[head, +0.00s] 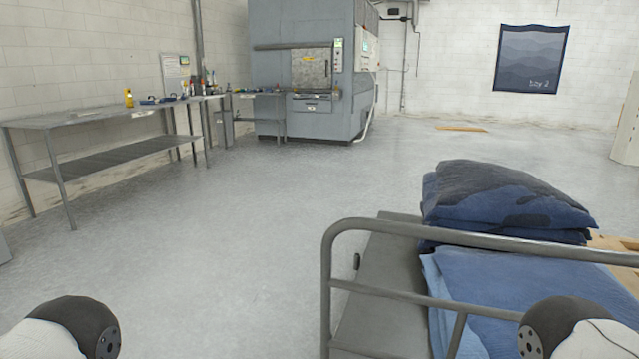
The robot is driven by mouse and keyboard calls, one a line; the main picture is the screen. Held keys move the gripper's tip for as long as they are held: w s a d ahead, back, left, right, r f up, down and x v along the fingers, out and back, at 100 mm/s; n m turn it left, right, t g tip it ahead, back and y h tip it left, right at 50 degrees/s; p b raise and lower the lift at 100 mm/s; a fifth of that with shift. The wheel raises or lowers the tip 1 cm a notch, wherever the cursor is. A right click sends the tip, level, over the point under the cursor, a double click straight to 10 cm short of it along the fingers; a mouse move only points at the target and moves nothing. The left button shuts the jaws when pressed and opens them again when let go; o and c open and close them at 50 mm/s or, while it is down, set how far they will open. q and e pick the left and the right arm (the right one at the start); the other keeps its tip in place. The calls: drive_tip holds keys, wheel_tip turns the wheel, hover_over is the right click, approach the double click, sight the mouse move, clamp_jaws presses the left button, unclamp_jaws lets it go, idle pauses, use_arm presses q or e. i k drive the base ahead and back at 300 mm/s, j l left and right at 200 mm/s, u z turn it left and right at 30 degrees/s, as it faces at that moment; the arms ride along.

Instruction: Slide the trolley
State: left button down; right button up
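The trolley (376,289) stands at the lower right in the head view. It has a flat grey deck and a bent metal tube handle (440,235) on the side nearest me. Stacked folded blue fabric (505,195) lies on its deck, with lighter blue pieces (530,275) below and nearer. Rounded white and dark parts of my two arms show at the lower left and lower right corners. The right one overlaps the view of the handle and cloth; I cannot tell if it touches. Neither gripper's fingers show.
A long metal table (85,119) with bottles and small items stands along the left wall. A large grey washer machine (300,75) stands at the back. A flat wooden piece (461,129) lies on the far floor. The floor (220,230) left of and beyond the trolley is clear.

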sight(490, 242)
drive_tip(key=l+z, duration=0.1)
drive_tip(key=z, duration=0.3)
drive_tip(key=l+z, duration=0.15)
drive_tip(key=z, duration=0.2)
drive_tip(key=l+z, duration=0.1)
drive_tip(key=z, duration=0.3)
